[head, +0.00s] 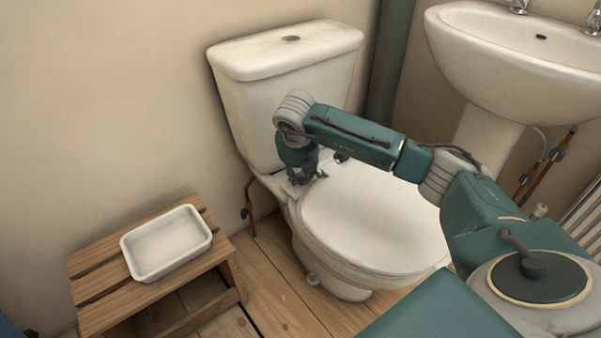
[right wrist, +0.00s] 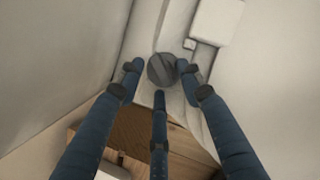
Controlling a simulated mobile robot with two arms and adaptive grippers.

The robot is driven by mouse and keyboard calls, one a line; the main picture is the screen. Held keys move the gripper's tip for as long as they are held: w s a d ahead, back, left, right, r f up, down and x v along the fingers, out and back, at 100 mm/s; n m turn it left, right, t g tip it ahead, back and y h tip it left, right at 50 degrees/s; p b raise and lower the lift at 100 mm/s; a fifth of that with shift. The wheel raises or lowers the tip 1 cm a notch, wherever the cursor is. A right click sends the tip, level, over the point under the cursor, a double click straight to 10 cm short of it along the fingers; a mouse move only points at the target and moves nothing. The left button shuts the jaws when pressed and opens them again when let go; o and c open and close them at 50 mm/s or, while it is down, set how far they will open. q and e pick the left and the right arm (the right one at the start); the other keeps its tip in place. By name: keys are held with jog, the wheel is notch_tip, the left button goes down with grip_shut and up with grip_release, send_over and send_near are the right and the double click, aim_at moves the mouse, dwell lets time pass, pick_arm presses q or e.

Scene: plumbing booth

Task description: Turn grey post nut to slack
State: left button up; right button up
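The grey post nut (right wrist: 161,69) shows in the right wrist view as a dark round disc with a lighter band across it. It lies on the pale rear ledge of the toilet. My right gripper (head: 303,178) points down at this ledge, at the left rear of the seat, in the head view. In the right wrist view its three blue fingers (right wrist: 160,78) are spread around the nut. A gap shows between the left fingertip and the nut; contact at the other fingertips is unclear. The nut is hidden in the head view. My left gripper is out of view.
The closed toilet lid (head: 375,215) lies in front of the cistern (head: 290,85). A slatted wooden stool (head: 100,310) with a white tray (head: 166,244) stands at left. A washbasin (head: 520,60) is at upper right. Copper pipe (head: 249,205) runs left of the toilet.

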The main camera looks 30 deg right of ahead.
grip_shut()
